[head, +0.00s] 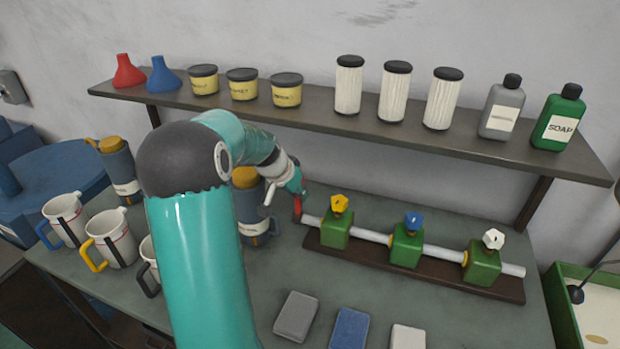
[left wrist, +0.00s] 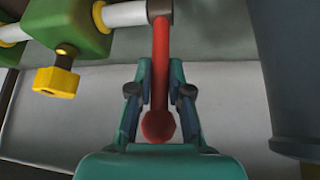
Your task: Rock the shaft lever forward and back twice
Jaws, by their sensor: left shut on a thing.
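The shaft lever is a red rod with a round red knob; it shows in the left wrist view (left wrist: 161,70), fixed to the end of a pale shaft (left wrist: 125,14). In the head view only a bit of the red lever (head: 297,207) shows at the left end of the shaft (head: 375,236). My left gripper (head: 298,190) is at that end. In the left wrist view the left gripper (left wrist: 160,95) has its fingers on both sides of the rod, with the knob between them nearer the palm. My right gripper is not in view.
The shaft runs through green blocks with yellow (head: 339,203), blue (head: 413,221) and white (head: 493,239) knobs on a dark base. Mugs (head: 110,240) stand at left. Grey, blue and white blocks (head: 348,330) lie in front. A shelf (head: 330,118) with bottles and jars hangs behind.

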